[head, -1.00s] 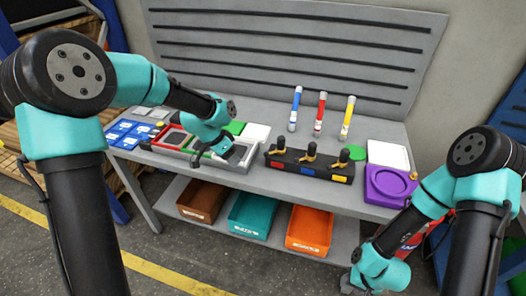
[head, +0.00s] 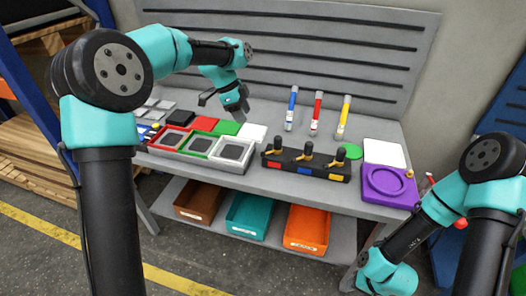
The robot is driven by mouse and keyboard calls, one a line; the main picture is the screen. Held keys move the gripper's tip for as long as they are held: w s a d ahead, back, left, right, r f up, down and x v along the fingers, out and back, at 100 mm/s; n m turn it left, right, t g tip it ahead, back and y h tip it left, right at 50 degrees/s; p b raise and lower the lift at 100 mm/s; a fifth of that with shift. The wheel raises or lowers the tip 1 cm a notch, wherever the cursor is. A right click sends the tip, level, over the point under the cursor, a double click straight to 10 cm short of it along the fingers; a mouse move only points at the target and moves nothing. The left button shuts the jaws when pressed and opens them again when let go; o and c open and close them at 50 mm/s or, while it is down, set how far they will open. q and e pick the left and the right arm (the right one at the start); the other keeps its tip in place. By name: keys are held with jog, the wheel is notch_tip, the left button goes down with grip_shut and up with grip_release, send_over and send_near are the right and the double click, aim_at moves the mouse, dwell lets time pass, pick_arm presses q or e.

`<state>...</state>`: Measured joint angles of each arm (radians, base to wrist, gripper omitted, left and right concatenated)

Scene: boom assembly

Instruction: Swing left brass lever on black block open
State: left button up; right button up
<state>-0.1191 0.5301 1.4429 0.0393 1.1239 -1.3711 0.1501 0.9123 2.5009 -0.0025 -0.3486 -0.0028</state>
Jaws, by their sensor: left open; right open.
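The black block (head: 320,169) lies on the bench, right of centre in the head view. It carries three brass levers with dark knobs, above red, blue and yellow labels. The left brass lever (head: 277,151) stands above the red label, the middle lever (head: 306,157) above the blue one and the right lever (head: 335,164) above the yellow one. My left gripper (head: 242,118) is open and empty, raised over the bench to the upper left of the left lever, apart from it. My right gripper (head: 352,283) is open, low in front of the bench and away from the block; its fingers are hard to make out.
Three framed trays (head: 197,164) stand left of the block. Blue, red and yellow tubes (head: 315,115) stand upright behind it. A purple fixture (head: 390,184) and a white plate (head: 385,152) lie to its right. Coloured bins (head: 249,215) sit on the shelf below.

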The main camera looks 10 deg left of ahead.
aim_at(263, 152)
pick_arm(q)
jog(key=x, duration=1.7)
jog(key=shift+d+f, duration=0.1)
jog(key=shift+d, duration=0.05)
jog(key=shift+c, duration=0.3)
